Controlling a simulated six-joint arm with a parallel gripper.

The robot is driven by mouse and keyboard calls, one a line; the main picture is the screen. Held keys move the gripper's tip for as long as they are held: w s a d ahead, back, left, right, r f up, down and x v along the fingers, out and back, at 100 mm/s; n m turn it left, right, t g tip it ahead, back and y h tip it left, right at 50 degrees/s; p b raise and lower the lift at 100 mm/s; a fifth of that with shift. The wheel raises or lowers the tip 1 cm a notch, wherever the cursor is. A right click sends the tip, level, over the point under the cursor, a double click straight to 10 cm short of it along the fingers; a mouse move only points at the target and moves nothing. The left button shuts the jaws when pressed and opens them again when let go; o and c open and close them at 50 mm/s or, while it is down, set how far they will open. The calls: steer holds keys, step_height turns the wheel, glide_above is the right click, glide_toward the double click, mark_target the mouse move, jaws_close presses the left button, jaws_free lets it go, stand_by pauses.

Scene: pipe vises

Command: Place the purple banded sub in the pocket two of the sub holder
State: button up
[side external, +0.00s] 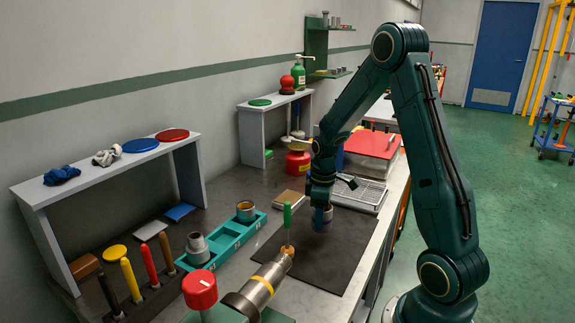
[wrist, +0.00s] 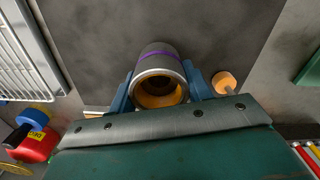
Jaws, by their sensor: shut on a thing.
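The purple banded sub (wrist: 158,70) is a grey metal cylinder with a purple band and an orange-brown bore. My gripper (wrist: 158,95) is shut on it, with a blue finger on each side. In the side view my gripper (side external: 320,217) points down over the dark mat and partly hides the sub (side external: 328,212). I cannot tell whether the sub touches the mat. The teal sub holder (side external: 222,257) lies to the left. A grey sub (side external: 197,247) stands in its near end pocket and another sub (side external: 246,210) in its far end; the pockets between look empty.
A green-handled tool (side external: 287,218) stands upright between the holder and my gripper. A clamped pipe with a yellow band (side external: 262,280) and a red knob (side external: 199,289) are in front. The dark mat (side external: 345,255) is mostly clear. A wire rack (side external: 360,194) lies behind my gripper.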

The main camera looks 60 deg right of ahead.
steer(key=shift+f, duration=1.6)
steer(key=shift+f, duration=0.15)
steer(key=o, duration=1.2)
steer(key=shift+c, duration=0.2)
step_height(320, 180, up, 12)
